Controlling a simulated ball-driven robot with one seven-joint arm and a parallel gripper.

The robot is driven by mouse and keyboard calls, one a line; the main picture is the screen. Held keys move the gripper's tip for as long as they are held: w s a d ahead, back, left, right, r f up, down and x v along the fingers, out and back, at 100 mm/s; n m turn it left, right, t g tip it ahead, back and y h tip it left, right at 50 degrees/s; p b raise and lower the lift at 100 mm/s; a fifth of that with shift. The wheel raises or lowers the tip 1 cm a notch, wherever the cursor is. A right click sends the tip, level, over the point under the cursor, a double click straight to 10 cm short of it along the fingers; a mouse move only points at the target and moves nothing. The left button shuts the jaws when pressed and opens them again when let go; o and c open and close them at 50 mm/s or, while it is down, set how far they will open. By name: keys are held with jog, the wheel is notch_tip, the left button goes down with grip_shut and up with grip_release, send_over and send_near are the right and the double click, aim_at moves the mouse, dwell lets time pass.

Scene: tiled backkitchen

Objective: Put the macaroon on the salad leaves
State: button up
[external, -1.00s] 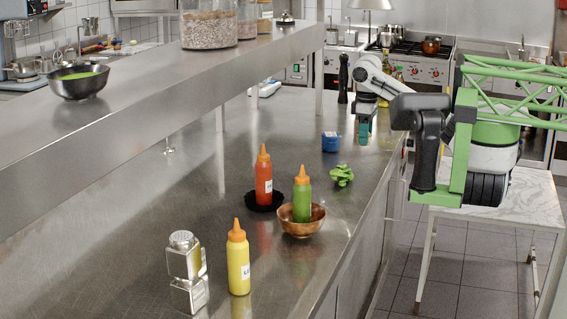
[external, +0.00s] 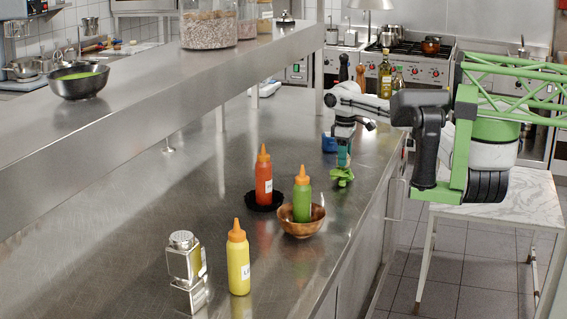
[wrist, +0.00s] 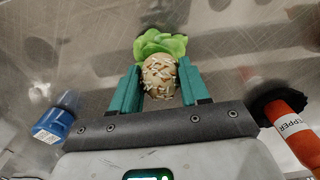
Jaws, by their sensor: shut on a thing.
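The macaroon (wrist: 160,78) is a round beige piece with sprinkles, held between the teal fingers of my gripper (wrist: 160,88) in the wrist view. The green salad leaves (wrist: 160,44) show just beyond it there, partly covered by the macaroon. In the external view the leaves (external: 341,177) lie on the steel counter, and my gripper (external: 343,163) is right above them, fingers pointing down. I cannot tell whether the macaroon touches the leaves; it is not clearly visible in the external view.
A blue container (external: 328,143) stands just left of my gripper. A wooden bowl (external: 302,228) with a green bottle (external: 302,195) and a red bottle (external: 264,178) on a black dish are nearer the camera. A yellow bottle (external: 238,262) stands in front.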

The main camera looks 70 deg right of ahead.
jog(key=shift+f, duration=0.45)
jog(key=o, duration=1)
jog(key=shift+f, duration=0.1)
notch_tip(320, 180, up, 12)
jog(key=shift+r, duration=0.15)
